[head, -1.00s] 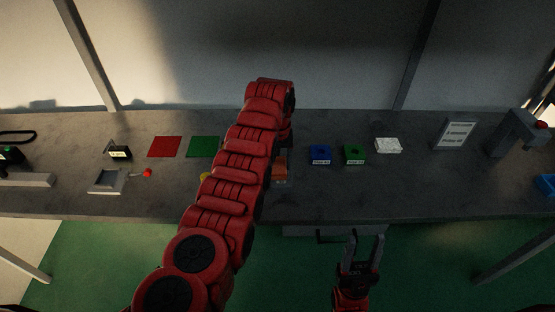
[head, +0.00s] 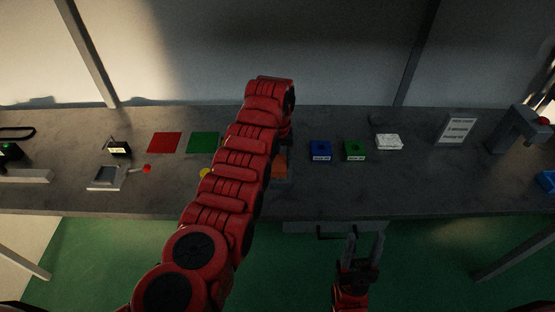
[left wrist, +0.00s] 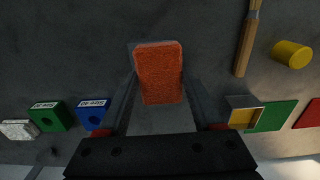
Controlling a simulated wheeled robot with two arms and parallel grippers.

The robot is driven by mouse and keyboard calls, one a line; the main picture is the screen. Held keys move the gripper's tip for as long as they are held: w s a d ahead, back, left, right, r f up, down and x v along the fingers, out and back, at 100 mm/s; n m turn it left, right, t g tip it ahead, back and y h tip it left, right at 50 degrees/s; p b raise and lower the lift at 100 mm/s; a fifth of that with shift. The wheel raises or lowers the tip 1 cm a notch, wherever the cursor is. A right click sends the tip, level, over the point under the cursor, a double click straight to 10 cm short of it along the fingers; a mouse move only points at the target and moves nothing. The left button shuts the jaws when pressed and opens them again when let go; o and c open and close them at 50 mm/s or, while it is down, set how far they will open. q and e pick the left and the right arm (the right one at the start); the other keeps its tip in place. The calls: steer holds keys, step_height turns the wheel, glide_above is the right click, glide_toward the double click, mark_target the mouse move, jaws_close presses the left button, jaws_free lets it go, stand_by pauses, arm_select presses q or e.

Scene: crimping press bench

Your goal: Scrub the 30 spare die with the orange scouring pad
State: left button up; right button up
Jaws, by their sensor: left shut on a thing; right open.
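The orange scouring pad (left wrist: 160,72) is between the fingers of my left gripper (left wrist: 161,95), which is shut on it. In the head view the pad (head: 281,166) shows beside my left arm, low over the bench; whether it touches anything beneath is unclear. My left fingertips are hidden there behind the arm. Two labelled dies, blue (head: 320,150) and green (head: 355,150), stand right of the pad. They also show in the left wrist view, blue (left wrist: 93,114) and green (left wrist: 54,116). I cannot surely read which is 30. My right gripper (head: 364,248) is open and empty before the bench edge.
A white block (head: 389,142), a sign (head: 457,129) and a grey press (head: 514,131) are to the right. Red (head: 164,143) and green (head: 203,143) mats lie left. The left wrist view shows a wooden handle (left wrist: 246,45), a yellow cylinder (left wrist: 292,54) and a yellow-topped block (left wrist: 244,117).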

arm_select(q)
steer(key=o, duration=0.9)
steer(key=shift+r, duration=0.35)
steer(key=c, duration=1)
